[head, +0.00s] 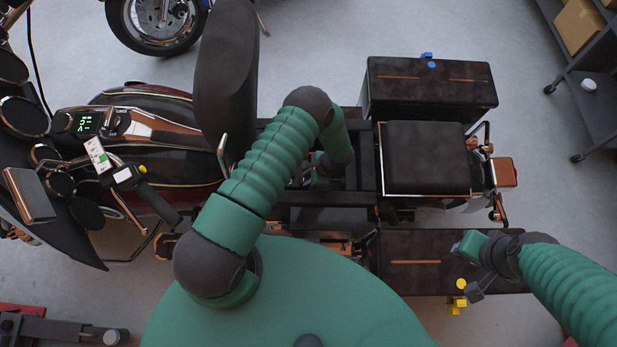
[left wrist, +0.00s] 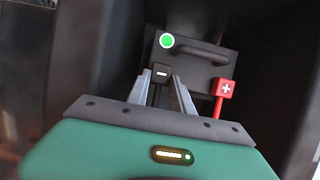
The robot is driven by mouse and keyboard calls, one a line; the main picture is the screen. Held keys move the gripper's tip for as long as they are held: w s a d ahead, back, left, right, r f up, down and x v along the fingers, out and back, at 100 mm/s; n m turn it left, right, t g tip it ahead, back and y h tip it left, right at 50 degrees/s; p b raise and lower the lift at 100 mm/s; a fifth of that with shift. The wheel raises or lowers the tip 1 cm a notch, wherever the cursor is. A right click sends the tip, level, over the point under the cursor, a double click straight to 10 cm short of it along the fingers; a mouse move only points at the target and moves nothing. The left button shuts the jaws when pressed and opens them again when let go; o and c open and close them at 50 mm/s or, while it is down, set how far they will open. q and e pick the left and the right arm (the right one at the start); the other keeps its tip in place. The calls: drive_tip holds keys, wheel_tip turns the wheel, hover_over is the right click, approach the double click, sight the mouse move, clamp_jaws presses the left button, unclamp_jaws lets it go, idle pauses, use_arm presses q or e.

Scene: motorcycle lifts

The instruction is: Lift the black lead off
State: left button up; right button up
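The black lead (left wrist: 161,74) has a black end block with a white minus sign and stands at the battery (left wrist: 195,62) in the left wrist view. My left gripper (left wrist: 162,82) has one finger on each side of this block; I cannot tell whether they press on it. In the head view my left gripper (head: 322,172) reaches down into the frame opening, and the lead is hidden there. A red lead (left wrist: 226,91) with a white plus sign stands to the right, apart from the fingers. My right gripper (head: 472,245) is over the near side case; its fingers are unclear.
The motorcycle's seat (head: 226,75) stands raised left of the opening. A rear pad (head: 425,155) lies to the right, between the far case (head: 430,85) and the near case (head: 400,262). Dark walls close in around the battery. A shelf (head: 600,100) stands at far right.

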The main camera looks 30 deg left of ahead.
use_arm(q)
clamp_jaws()
drive_tip(key=shift+w, duration=0.1)
idle(0.9)
